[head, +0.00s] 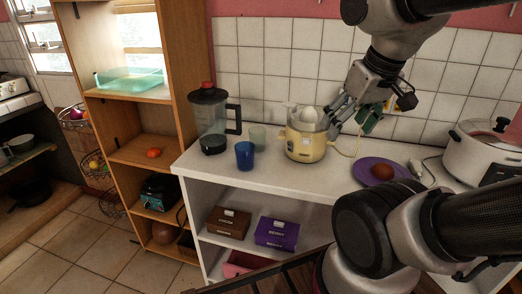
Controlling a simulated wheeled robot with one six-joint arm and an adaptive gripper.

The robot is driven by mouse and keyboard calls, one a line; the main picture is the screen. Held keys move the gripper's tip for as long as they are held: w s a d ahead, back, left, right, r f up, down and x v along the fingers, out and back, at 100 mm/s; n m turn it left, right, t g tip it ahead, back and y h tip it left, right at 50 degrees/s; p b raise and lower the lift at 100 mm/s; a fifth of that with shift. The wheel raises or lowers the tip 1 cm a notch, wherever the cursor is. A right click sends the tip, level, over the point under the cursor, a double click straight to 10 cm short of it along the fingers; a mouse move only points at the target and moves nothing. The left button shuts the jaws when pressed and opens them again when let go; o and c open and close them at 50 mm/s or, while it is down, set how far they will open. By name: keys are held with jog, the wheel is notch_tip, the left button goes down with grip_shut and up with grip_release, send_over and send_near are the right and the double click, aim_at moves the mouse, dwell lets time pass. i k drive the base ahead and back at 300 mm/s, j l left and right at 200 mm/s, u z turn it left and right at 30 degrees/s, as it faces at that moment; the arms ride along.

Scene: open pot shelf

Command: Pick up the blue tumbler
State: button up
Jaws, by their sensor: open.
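The blue tumbler (245,156) stands upright on the white counter, near its front edge, left of the middle of the head view. My gripper (338,117) is at the upper right, beside the cream juicer, well to the right of the tumbler and apart from it. Its fingers are open and I see nothing between them. The juicer partly overlaps the gripper's area, so I cannot tell whether they touch.
Further right are a purple plate (364,172) with a brown round item and a white cooker (480,152). The counter's front strip (285,176) is clear.

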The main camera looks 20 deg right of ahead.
aim_at(245, 157)
jog(key=j, duration=0.65)
jog(key=k+j+z, duration=0.1)
jog(key=j, duration=0.55)
